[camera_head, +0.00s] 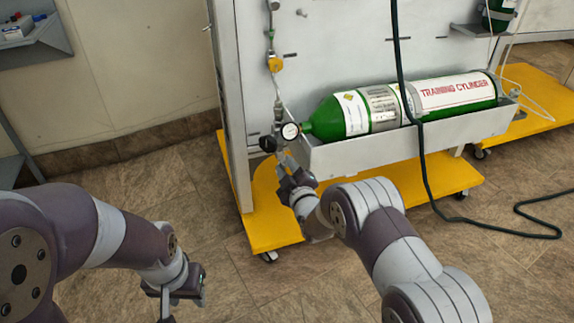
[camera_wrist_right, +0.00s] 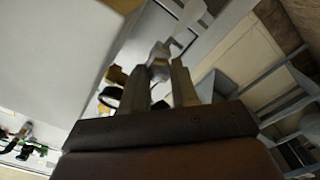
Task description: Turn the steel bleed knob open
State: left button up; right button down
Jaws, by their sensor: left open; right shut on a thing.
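The steel bleed knob (camera_wrist_right: 159,66) shows in the right wrist view as a grey metal piece between my right fingertips. My right gripper (camera_wrist_right: 160,80) is shut on it. In the head view my right gripper (camera_head: 282,160) reaches up just below the pressure gauge (camera_head: 290,131) and the black round knob (camera_head: 267,144), and it hides the steel knob there. How far the knob is turned cannot be told. My left gripper (camera_head: 183,295) is open and empty, low over the floor at the lower left.
A green training cylinder (camera_head: 330,117) lies in a grey trough (camera_head: 360,151) on the panel. A yellow fitting (camera_head: 275,64) sits on the line above the gauge. A dark hose (camera_head: 421,160) hangs in front of the cylinder. The yellow wheeled base (camera_head: 262,215) lies below.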

jog(key=n+p, duration=0.1)
jog(key=n, duration=0.4)
jog(key=shift+f+n, duration=0.1)
jog(key=shift+n, duration=0.2)
jog(key=n+p, duration=0.2)
jog(key=n, duration=0.4)
jog(key=n+p, duration=0.1)
jog(key=n, duration=0.5)
jog(key=shift+n, duration=0.3)
jog(key=n, duration=0.5)
jog(key=shift+f+p, duration=0.1)
jog(key=shift+p, duration=0.25)
jog(key=shift+n, duration=0.4)
jog(key=c, duration=0.9)
grip_release()
jog(key=shift+o, duration=0.2)
